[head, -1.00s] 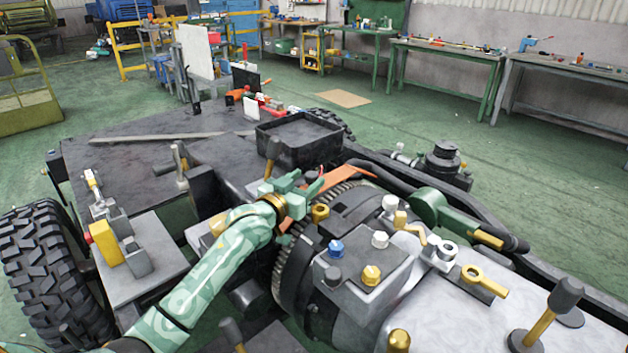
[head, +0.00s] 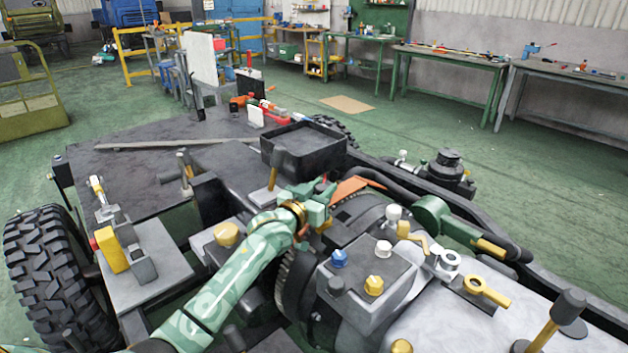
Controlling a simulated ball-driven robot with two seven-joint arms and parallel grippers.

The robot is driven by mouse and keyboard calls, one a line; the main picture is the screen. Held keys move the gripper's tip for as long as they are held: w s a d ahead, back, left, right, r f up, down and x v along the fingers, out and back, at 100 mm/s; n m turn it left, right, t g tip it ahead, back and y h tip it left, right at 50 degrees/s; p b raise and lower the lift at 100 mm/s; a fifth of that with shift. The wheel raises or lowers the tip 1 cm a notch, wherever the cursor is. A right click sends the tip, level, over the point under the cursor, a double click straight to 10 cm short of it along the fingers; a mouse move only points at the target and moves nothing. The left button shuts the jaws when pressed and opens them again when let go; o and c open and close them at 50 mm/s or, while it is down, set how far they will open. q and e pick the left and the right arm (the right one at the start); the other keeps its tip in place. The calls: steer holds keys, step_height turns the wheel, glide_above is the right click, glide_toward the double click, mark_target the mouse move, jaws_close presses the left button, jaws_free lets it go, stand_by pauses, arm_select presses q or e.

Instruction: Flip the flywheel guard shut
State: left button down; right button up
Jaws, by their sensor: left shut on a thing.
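The orange flywheel guard (head: 356,188) shows in the head view just right of my left gripper, over the upper rim of the toothed flywheel (head: 284,280). A small orange part also shows below the gripper. My left gripper (head: 322,204) reaches in from the lower left and is shut on the guard. Its green fingers hide the middle of the guard and part of the flywheel. I cannot tell whether the guard touches its seat. My right gripper is not in view.
A black tray (head: 303,166) stands just behind the gripper. A grey block with blue, white and gold caps (head: 362,290) sits right of the flywheel. A green cylinder (head: 432,214) and dark hoses lie farther right. A yellow block (head: 111,250) stands left.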

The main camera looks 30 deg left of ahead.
arm_select(q)
steer(key=shift+s+d+r, duration=0.15)
steer(key=shift+d, duration=0.25)
steer(key=shift+f, duration=0.3)
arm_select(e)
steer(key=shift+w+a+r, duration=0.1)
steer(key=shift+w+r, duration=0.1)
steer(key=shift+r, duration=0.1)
arm_select(q)
steer(key=c, duration=1.2)
jaws_free()
steer(key=shift+o, duration=0.6)
steer(key=shift+d+r, duration=0.1)
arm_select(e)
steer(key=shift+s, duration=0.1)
arm_select(q)
steer(key=shift+s, duration=0.1)
